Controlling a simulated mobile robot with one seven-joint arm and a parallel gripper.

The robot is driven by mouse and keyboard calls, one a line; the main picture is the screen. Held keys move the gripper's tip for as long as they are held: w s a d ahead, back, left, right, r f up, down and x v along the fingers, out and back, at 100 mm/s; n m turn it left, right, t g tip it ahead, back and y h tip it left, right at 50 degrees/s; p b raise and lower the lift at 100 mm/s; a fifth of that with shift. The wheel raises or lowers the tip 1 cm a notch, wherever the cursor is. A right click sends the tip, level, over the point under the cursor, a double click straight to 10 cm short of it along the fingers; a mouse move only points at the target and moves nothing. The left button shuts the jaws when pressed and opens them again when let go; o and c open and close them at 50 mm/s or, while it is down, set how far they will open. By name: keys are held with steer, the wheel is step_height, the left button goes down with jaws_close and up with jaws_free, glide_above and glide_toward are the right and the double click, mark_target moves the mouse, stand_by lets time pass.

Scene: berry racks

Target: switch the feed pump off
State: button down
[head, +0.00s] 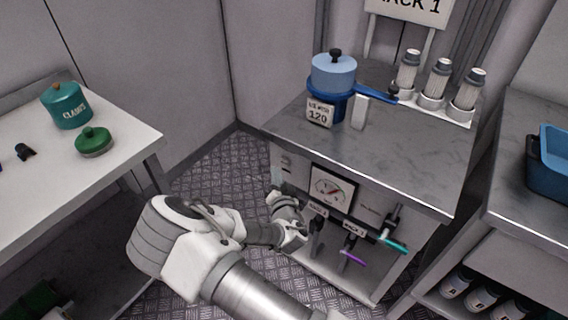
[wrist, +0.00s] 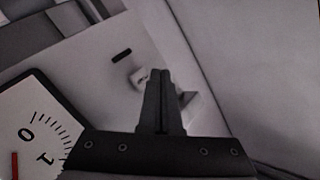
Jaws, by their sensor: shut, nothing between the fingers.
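My gripper (wrist: 163,80) is shut and empty in the wrist view, its dark fingers pointing at the pale front of the rack cabinet. A small pale raised block (wrist: 139,77), which may be the pump switch, shows just left of the fingertips and is partly hidden by them. Its setting cannot be told, nor whether the fingers touch it. A dark slot (wrist: 122,55) is close by.
The gauge dial also shows in the wrist view (wrist: 30,135). Purple (head: 353,258) and teal (head: 394,245) valve handles stick out below right. On the cabinet top are a blue canister (head: 333,75) and several white cartridges. A white table (head: 100,160) stands left.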

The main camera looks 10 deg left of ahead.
steer(key=s, duration=0.1)
steer(key=s+a, duration=0.1)
steer(key=s, duration=0.1)
steer(key=s+a, duration=0.1)
steer(key=shift+s, duration=0.25)
stand_by(0.4)
